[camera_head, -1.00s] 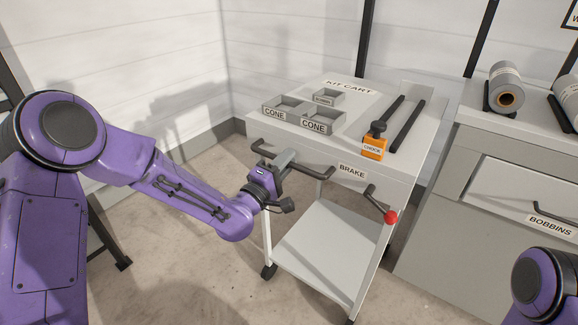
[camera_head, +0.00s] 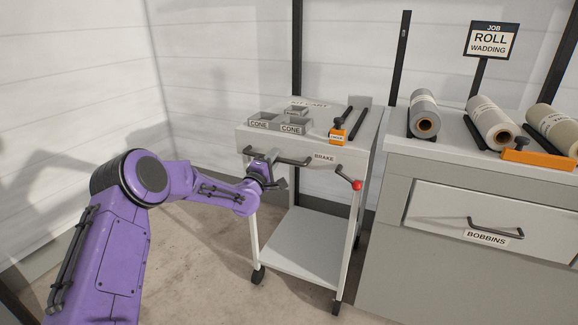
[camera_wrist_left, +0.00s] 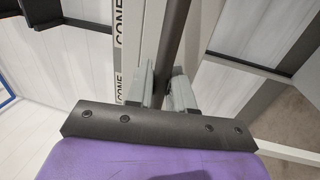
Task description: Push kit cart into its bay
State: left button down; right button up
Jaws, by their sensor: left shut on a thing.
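The kit cart (camera_head: 300,248) is a white two-shelf trolley on casters, standing upright in front of the white wall, just left of the bobbin counter. Its front carries a dark handle bar (camera_head: 292,161) and a BRAKE label, with a brake lever ending in a red knob (camera_head: 357,185). My left gripper (camera_head: 262,166) is shut on the left part of the handle. In the left wrist view the dark bar (camera_wrist_left: 175,40) runs between the two grey fingers (camera_wrist_left: 163,88). No marked bay shows clearly. My right gripper is out of view.
Cone trays (camera_head: 265,120) and an orange chock (camera_head: 338,136) sit on the cart top. The grey counter (camera_head: 390,225) with a BOBBINS drawer (camera_head: 485,237) and wadding rolls (camera_head: 425,108) stands close on the right. The floor left of the cart is clear.

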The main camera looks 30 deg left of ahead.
pick_arm(q)
jog(key=shift+x, duration=0.95)
jog(key=shift+a+r, duration=0.1)
jog(key=shift+a, duration=0.05)
jog(key=c, duration=1.2)
grip_release()
jog(key=shift+o, duration=0.3)
jog(key=shift+w+f, duration=0.15)
jog(key=shift+f, duration=0.15)
jog(key=v, duration=1)
jog(key=shift+s+p, duration=0.25)
jog(key=shift+p, duration=0.05)
